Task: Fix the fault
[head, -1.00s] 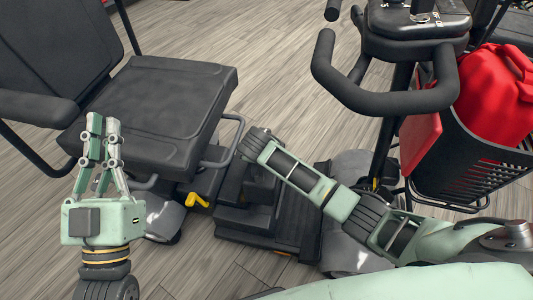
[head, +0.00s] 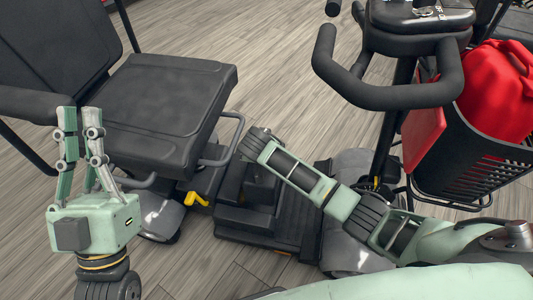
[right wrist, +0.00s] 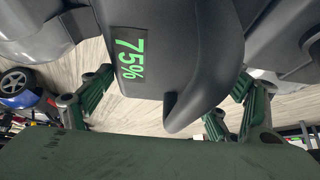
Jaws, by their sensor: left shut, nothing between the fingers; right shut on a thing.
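A mobility scooter fills the head view, with a black seat (head: 165,100), a looped handlebar (head: 385,96) and a dark footboard (head: 290,222). A yellow lever (head: 197,199) sticks out low beneath the seat. My left gripper (head: 80,122) is shut and empty, upright in front of the seat's left side. My right arm reaches across the footboard toward the seat base; its gripper is hidden in the head view.
A black basket (head: 465,165) holding a red canister (head: 500,95) hangs at the right of the handlebar. A black armrest (head: 40,106) is close to my left gripper. Wood-look floor (head: 260,50) is clear behind the seat.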

